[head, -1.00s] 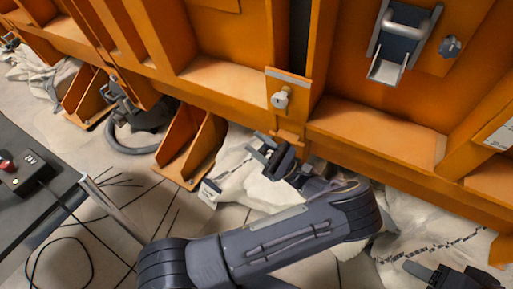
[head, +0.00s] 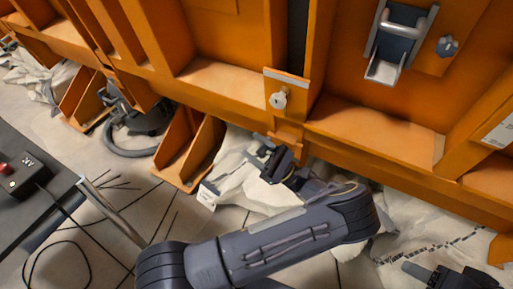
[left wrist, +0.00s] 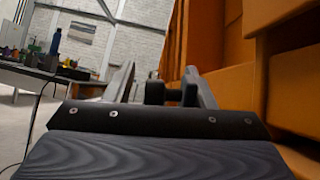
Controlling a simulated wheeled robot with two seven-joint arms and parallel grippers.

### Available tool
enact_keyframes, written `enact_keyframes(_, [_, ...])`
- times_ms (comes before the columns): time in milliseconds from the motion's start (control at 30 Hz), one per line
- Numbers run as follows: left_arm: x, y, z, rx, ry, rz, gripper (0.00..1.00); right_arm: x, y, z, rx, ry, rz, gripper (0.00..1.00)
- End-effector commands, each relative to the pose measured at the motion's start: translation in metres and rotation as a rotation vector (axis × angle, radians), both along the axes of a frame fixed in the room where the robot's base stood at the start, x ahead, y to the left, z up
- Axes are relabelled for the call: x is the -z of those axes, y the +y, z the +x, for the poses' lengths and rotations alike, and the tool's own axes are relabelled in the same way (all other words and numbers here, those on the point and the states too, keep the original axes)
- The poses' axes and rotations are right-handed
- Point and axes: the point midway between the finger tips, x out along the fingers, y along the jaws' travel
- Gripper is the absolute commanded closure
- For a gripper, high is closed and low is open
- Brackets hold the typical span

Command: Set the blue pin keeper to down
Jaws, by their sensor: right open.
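A blue-grey latch plate (head: 394,47) is fixed to the orange frame at the upper right of the head view. A light grey bar (head: 408,20) crosses its upper part, and a pale lip sticks out at its bottom. A small blue-grey knob (head: 447,46) sits just right of it. I cannot tell for sure which of these is the blue pin keeper. My left gripper (head: 264,152) is open and empty, below the frame's lower edge and well left of the latch. Its spread fingers show in the left wrist view (left wrist: 160,84). My right gripper (head: 437,272) is open at the bottom right, partly cut off.
Orange ribs (head: 190,148) project at the left. Pale crumpled sacks (head: 245,180) lie under the frame. A dark table (head: 35,185) with a control box (head: 25,175) is at the left.

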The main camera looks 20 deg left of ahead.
Motion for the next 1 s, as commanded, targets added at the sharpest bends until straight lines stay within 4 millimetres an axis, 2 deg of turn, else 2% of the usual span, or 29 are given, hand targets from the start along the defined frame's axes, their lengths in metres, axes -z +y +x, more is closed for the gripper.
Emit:
enact_keyframes(167, [0.006, -0.008, 0.001, 0.003, -0.001, 0.000, 0.51, 0.003, 0.000, 0.000, 0.000, 0.000, 0.000, 0.45])
enact_keyframes(400, [0.031, -0.041, 0.002, 0.004, 0.000, 0.000, 0.51, 0.012, 0.000, 0.000, 0.000, 0.000, 0.000, 0.45])
enact_keyframes(600, [0.044, -0.060, 0.002, 0.001, 0.001, -0.001, 0.51, 0.016, 0.000, 0.000, 0.000, 0.000, 0.000, 0.45])
enact_keyframes(933, [0.045, -0.064, 0.002, -0.001, 0.001, 0.000, 0.51, 0.016, 0.000, 0.000, 0.000, 0.000, 0.000, 0.45])
enact_keyframes(1000, [0.045, -0.064, 0.002, -0.001, 0.001, 0.000, 0.60, 0.016, 0.000, 0.000, 0.000, 0.000, 0.000, 0.45])
